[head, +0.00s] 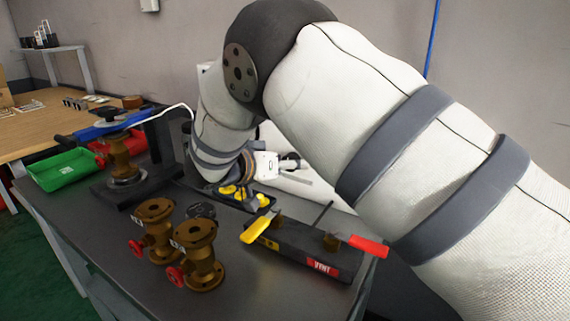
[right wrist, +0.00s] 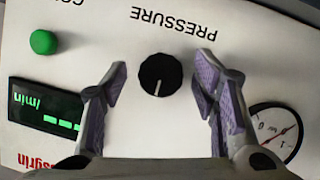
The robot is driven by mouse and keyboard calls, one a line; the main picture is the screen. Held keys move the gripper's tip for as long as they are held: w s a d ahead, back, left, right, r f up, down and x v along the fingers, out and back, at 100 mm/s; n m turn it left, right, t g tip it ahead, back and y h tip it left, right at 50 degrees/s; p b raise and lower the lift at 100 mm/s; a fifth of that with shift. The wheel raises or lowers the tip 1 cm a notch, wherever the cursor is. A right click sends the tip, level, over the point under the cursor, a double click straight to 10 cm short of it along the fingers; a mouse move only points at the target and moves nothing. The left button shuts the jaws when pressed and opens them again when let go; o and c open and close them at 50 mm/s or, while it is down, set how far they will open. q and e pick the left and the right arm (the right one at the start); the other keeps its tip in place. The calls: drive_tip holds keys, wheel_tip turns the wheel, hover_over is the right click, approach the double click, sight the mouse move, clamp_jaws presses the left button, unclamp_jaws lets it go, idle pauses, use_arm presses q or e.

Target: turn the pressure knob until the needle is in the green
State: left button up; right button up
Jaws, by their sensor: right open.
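In the right wrist view, the round black pressure knob (right wrist: 160,73) with a white pointer line sits on a white panel (right wrist: 150,125), beneath upside-down PRESSURE lettering. My right gripper (right wrist: 161,66) is open, with one purple-padded finger on each side of the knob and clear gaps between. The pressure gauge (right wrist: 276,132) is at the right, partly covered by my right finger. Its red needle shows, but I cannot make out a green zone. In the head view, my right arm hides most of the white device (head: 290,183). My left gripper is not in view.
The panel also has a green button (right wrist: 43,42) and a lit green display (right wrist: 46,109). In the head view, brass valves (head: 198,255), a black block with yellow and red handles (head: 300,250) and a green tray (head: 65,170) stand on the dark bench (head: 95,240).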

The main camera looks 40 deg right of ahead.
drive_tip(key=shift+d, duration=0.2)
drive_tip(key=shift+w, duration=0.1)
drive_tip(key=c, duration=1.2)
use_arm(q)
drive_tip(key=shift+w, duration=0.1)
use_arm(e)
drive_tip(key=shift+o, duration=0.2)
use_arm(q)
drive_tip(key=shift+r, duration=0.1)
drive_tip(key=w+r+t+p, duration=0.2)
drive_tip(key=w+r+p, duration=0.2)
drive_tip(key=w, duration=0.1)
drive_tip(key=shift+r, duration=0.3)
use_arm(e)
drive_tip(key=shift+m+t+y, duration=0.5)
drive_tip(key=shift+m+t, duration=1.1)
drive_tip(key=shift+m, duration=0.7)
